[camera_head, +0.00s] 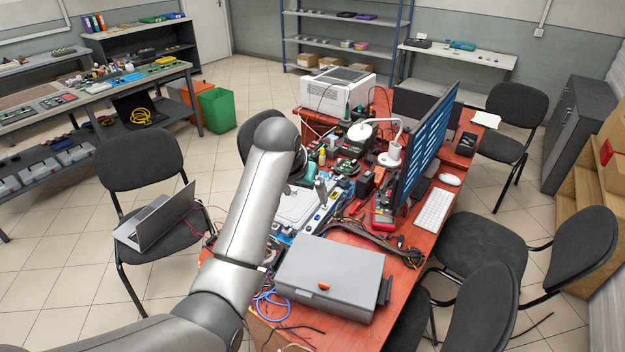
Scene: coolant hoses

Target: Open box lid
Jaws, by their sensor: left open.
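A grey box (335,268) with an orange latch (323,286) on its near side sits at the front corner of the red table. Its lid looks shut and lies flat. My left arm comes in from the lower left and bends over the table beside the box. My left gripper (318,190) is open, partly hidden behind my forearm. It hangs over the blue and white work area behind the box, apart from it. My right gripper is out of view.
The red table (375,322) is crowded with cables (365,235), tools and small parts behind the box. A monitor (428,135) and keyboard (434,209) stand to the right. Blue wire (268,305) lies left of the box. Chairs (480,245) crowd the right side.

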